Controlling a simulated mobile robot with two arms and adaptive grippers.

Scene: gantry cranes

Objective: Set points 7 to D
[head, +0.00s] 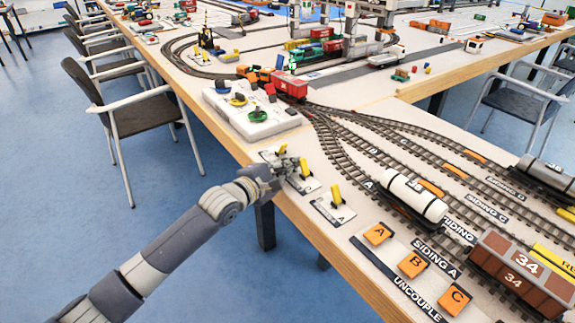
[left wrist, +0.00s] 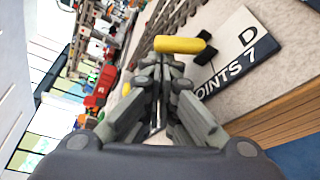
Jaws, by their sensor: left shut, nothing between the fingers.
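The points 7 plate (left wrist: 233,40) is pale with a black strip reading POINTS 7 and a letter D at its far end. Its yellow lever handle (left wrist: 180,45) on a black pivot leans to the left in the left wrist view. My left gripper (left wrist: 157,105) is shut and empty, with its fingertips just short of the handle; contact cannot be told. The gripper covers the plate's other end. In the head view my left gripper (head: 291,167) is over the table's front edge, beside a yellow lever (head: 304,168). My right gripper is out of view.
Another yellow-lever plate (head: 337,195) stands to the right and one lever (head: 283,150) just behind the gripper. Orange uncouple buttons (head: 412,264), tracks and a white tank wagon (head: 414,197) lie to the right.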

